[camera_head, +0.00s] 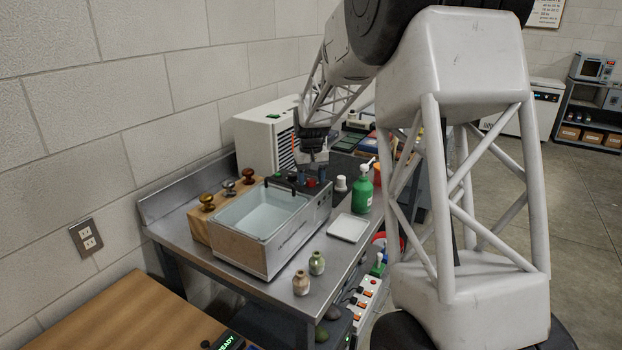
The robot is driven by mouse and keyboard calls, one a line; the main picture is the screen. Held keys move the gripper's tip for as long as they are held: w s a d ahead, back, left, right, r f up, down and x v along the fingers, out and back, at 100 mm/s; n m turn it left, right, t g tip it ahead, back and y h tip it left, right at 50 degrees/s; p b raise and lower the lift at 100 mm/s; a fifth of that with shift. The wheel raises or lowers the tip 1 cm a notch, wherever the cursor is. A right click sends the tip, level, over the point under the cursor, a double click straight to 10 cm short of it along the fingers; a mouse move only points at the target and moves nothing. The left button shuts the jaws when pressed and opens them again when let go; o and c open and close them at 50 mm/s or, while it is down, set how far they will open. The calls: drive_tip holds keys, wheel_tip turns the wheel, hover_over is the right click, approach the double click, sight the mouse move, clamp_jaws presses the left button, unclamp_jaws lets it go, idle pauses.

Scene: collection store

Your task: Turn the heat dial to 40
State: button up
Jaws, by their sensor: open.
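A steel water bath (240,252) with clear water in it stands on the metal bench. The red knob (311,182) shows best. I cannot tell which knob is the heat dial, and no numbers or pointer can be read. My gripper (314,166) hangs fingers down just above and behind this panel, open and small in view. Whether its fingers touch or surround a knob cannot be told.
A white cabinet unit (262,139) is behind.

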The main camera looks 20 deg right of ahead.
drive_tip(key=shift+f, duration=0.15)
drive_tip(key=c, duration=0.9)
drive_tip(key=shift+m, duration=0.3)
drive_tip(key=m, duration=1.1)
idle(0.5)
